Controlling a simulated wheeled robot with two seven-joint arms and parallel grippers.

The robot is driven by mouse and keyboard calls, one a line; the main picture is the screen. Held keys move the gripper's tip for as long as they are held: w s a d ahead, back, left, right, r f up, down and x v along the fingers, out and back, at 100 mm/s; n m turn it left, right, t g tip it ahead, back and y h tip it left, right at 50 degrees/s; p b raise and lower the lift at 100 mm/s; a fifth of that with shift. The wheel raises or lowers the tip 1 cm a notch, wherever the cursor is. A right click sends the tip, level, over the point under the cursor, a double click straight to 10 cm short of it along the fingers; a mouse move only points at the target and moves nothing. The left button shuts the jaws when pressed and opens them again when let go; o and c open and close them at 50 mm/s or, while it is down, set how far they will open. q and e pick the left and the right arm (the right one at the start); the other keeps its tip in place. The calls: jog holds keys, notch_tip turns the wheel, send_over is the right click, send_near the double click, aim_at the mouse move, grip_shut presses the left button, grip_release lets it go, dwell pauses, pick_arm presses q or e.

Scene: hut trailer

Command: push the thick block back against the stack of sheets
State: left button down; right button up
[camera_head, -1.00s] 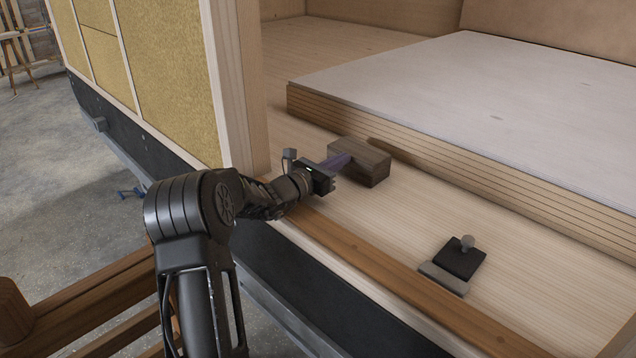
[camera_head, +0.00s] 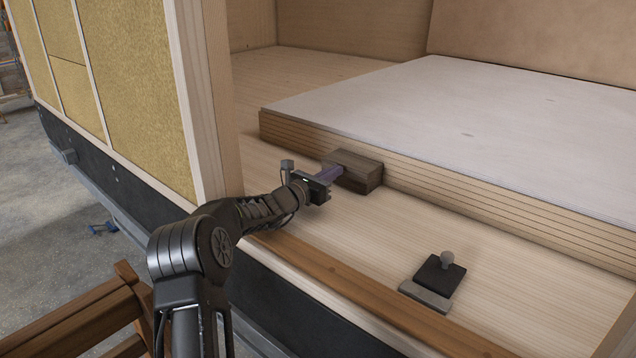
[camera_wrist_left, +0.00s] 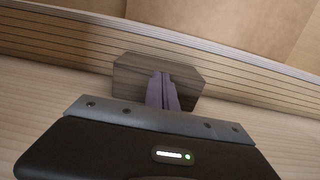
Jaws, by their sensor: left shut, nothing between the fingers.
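The thick block (camera_head: 356,170) is a dark brown wooden block on the pale wood floor. Its far side lies at the edge of the stack of sheets (camera_head: 460,187), with no clear gap showing in the head view. My left gripper (camera_head: 338,172) is shut and empty, its purple fingers at the block's near face. In the left wrist view the fingers (camera_wrist_left: 163,92) overlap the front of the block (camera_wrist_left: 186,78), and the stack (camera_wrist_left: 60,45) runs right behind it. The exact contact line behind the block is hidden. My right gripper is not in view.
A black plate with a knob (camera_head: 442,272) and a grey front bar lies on the floor to the right. A brown wooden sill (camera_head: 335,285) runs along the front edge. Bare floor lies between.

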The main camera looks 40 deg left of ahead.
pick_arm(q)
jog(key=s, duration=0.4)
jog(key=s+b, duration=0.1)
jog(key=s, duration=0.1)
jog(key=shift+s+a, duration=0.25)
